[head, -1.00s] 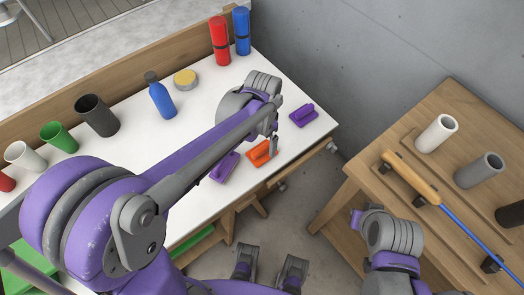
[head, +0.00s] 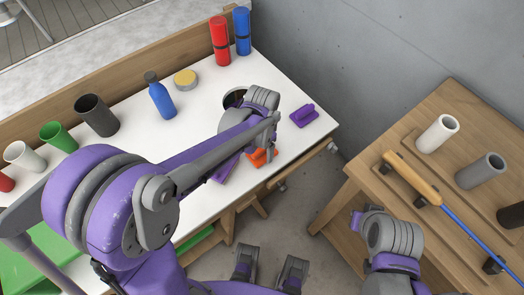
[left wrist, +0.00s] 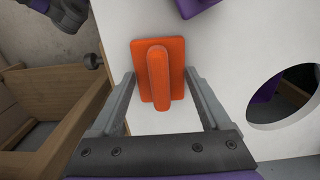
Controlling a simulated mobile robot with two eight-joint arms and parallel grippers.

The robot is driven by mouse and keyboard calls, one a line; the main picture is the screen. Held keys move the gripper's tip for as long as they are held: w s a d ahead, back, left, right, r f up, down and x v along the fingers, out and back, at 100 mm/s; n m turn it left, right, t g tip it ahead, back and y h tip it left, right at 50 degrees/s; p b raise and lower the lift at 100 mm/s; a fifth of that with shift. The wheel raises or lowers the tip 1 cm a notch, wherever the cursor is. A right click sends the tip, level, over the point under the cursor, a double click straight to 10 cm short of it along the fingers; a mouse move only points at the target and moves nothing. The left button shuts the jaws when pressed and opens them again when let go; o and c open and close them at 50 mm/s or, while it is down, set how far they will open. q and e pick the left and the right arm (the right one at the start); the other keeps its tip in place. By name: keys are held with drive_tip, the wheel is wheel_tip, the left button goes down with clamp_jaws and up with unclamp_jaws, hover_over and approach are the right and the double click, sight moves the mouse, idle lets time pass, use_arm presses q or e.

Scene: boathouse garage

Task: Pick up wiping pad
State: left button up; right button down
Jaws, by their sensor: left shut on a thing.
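An orange wiping pad (head: 260,157) with a raised handle lies at the front edge of the white table, partly hidden by my left arm. In the left wrist view the orange pad (left wrist: 159,75) sits between my fingers. My left gripper (left wrist: 161,92) is shut on it, one finger along each side. A purple pad (head: 304,116) lies to the right on the table.
A round hole (head: 235,97) opens in the white tabletop (head: 205,120). A wooden table (head: 430,175) with tubes stands right.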

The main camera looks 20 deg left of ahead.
use_arm(q)
wheel_tip(320, 180, up, 10)
drive_tip(key=shift+r+p, duration=0.1)
drive_tip(key=shift+p, duration=0.5)
drive_tip(key=o, duration=0.8)
drive_tip(key=c, duration=0.6)
drive_tip(key=shift+s, duration=0.1)
